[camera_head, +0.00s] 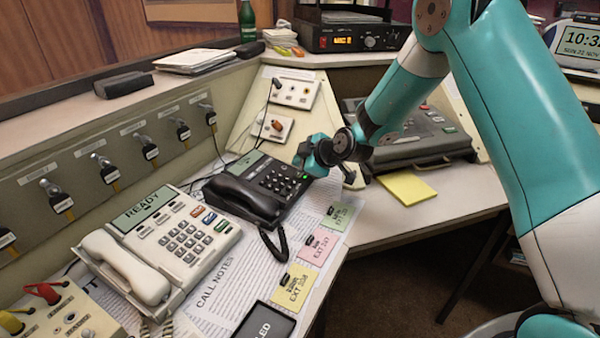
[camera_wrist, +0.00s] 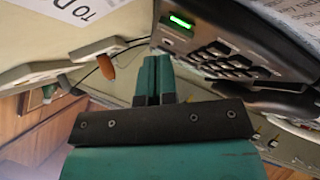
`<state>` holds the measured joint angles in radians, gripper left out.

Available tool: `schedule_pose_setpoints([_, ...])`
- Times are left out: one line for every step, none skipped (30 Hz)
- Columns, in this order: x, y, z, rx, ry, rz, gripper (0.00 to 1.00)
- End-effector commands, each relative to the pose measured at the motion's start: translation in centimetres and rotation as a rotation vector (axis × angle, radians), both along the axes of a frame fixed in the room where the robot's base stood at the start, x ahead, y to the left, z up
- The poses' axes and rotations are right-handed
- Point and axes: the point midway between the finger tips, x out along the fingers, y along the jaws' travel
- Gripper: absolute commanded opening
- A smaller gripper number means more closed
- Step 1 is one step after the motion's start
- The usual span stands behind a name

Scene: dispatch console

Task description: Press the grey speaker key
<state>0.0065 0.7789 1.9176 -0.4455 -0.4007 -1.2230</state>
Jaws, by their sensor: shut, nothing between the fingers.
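My gripper (camera_head: 302,160) is shut and empty, just above the back right part of the black desk phone (camera_head: 235,200) in the head view. In the wrist view its teal fingertips (camera_wrist: 154,72) are together, beside the black phone (camera_wrist: 235,45) and its lit green patch (camera_wrist: 180,22). Contact with the phone cannot be told. The black phone has dark keys and a handset on its left side. A cream desk phone (camera_head: 205,255) with a READY display stands to its left, with grey and coloured keys. Key labels are too small to read, so I cannot tell which is the speaker key.
Coloured EXT notes (camera_head: 318,245) lie right of the phones. A panel with plugs (camera_head: 150,152) runs along the left. An upright panel with an orange-tipped knob (camera_head: 277,125) stands behind the black phone. A grey case (camera_head: 420,145) is at the right, near a yellow pad (camera_head: 407,188).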

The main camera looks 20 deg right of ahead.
Motion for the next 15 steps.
schedule_pose_setpoints([0.0, 0.0, 0.3, 0.0, -0.001, -0.001, 0.0])
schedule_pose_setpoints([0.0, 0.0, 0.5, 0.0, -0.001, -0.001, 0.0])
schedule_pose_setpoints([0.0, -0.1, 0.8, 0.001, -0.001, 0.0, 0.0])
schedule_pose_setpoints([-0.1, -0.1, 1.1, 0.001, -0.002, -0.001, 0.0])
schedule_pose_setpoints([-0.1, -0.1, 1.4, 0.001, -0.002, -0.001, 0.0])
schedule_pose_setpoints([-0.1, -0.2, 1.8, 0.001, -0.002, -0.001, 0.0])
schedule_pose_setpoints([-0.2, -0.2, 2.1, 0.001, -0.002, -0.001, 0.0])
schedule_pose_setpoints([-0.2, -0.2, 2.4, 0.001, -0.002, -0.001, 0.0])
schedule_pose_setpoints([-0.3, -0.3, 2.8, 0.001, -0.002, -0.001, 0.0])
schedule_pose_setpoints([-0.3, -0.3, 3.1, 0.001, -0.002, -0.001, 0.0])
schedule_pose_setpoints([-0.3, -0.4, 3.4, 0.001, -0.002, -0.001, 0.0])
schedule_pose_setpoints([-0.4, -0.4, 3.8, 0.001, -0.001, 0.0, 0.0])
schedule_pose_setpoints([-0.4, -0.4, 4.1, 0.0, -0.001, -0.001, 0.0])
schedule_pose_setpoints([-0.5, -0.5, 4.4, 0.0, -0.001, -0.001, 0.0])
schedule_pose_setpoints([-0.5, -0.5, 4.7, 0.0, 0.0, 0.0, 0.0])
